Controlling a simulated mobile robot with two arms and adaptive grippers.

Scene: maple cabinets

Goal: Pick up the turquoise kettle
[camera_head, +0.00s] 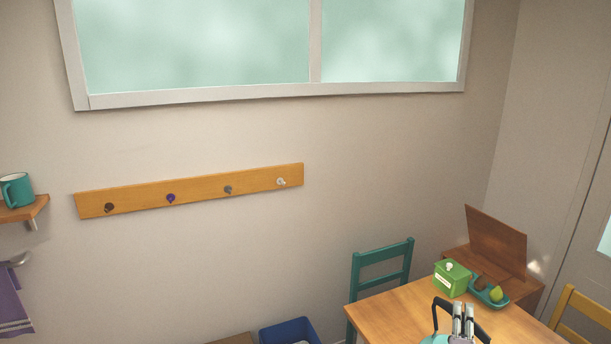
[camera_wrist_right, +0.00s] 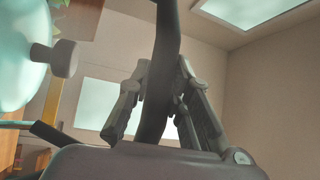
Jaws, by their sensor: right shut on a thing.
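The turquoise kettle (camera_head: 436,339) shows at the bottom edge of the head view, mostly cut off by the frame. Its black arched handle (camera_head: 437,308) rises above it. My right gripper (camera_head: 462,308) is at the handle. In the right wrist view my right gripper (camera_wrist_right: 158,78) has its fingers on either side of the dark handle (camera_wrist_right: 165,40) and is shut on it. The kettle's turquoise body (camera_wrist_right: 20,70) and a dark knob show at the left of that view. Whether the kettle touches the table is hidden. My left gripper is in neither view.
A wooden table (camera_head: 395,312) carries a green box (camera_head: 452,279) and a teal tray (camera_head: 476,292) with fruit, just beyond the gripper. A teal chair (camera_head: 382,260) stands behind it, a yellow chair (camera_head: 585,308) at right. A blue bin (camera_head: 288,331) is at lower left.

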